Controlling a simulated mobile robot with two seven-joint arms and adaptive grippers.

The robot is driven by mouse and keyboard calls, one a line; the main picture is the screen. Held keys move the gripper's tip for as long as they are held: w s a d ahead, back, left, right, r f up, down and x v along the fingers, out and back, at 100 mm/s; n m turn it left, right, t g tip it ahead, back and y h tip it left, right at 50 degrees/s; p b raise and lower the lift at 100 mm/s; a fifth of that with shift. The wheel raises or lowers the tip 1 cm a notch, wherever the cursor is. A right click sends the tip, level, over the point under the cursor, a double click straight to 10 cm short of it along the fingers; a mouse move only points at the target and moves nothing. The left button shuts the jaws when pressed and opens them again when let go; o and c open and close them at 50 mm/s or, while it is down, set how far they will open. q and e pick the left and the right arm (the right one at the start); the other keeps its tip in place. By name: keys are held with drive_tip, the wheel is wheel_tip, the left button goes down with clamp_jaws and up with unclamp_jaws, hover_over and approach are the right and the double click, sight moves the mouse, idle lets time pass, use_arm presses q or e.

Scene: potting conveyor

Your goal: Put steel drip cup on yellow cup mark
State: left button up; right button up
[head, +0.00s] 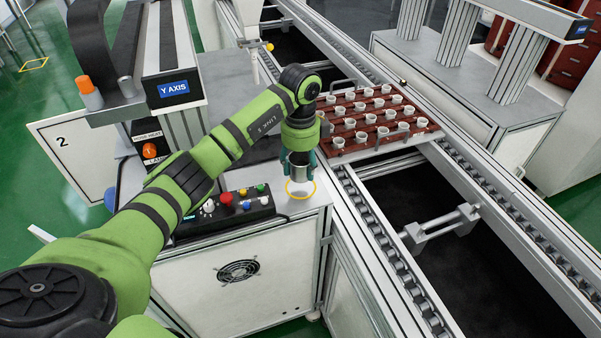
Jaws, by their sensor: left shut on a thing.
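My left gripper (299,160) comes down from the green arm and is shut on the steel drip cup (299,173). The cup looks upright, with its upper part partly hidden between the fingers. The yellow cup mark (301,196) is a ring on the grey cabinet top. In the picture the cup's lower end overlaps the far part of the ring. I cannot tell whether the cup touches the surface or hangs just above it. My right gripper is not in view.
A control box (226,211) with coloured buttons stands left of the mark. A brown tray (352,148) of small white cups sits on the conveyor (374,213) to the right. The cabinet's edge is close to the mark on the right.

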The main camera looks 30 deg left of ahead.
sight(301, 177)
use_arm(q)
wheel_tip(301, 177, down, 3)
drive_tip(key=shift+f+p, duration=0.2)
drive_tip(key=shift+p, duration=0.4)
drive_tip(key=shift+f, duration=0.3)
drive_tip(key=shift+f, duration=0.15)
drive_tip(key=o, duration=1.2)
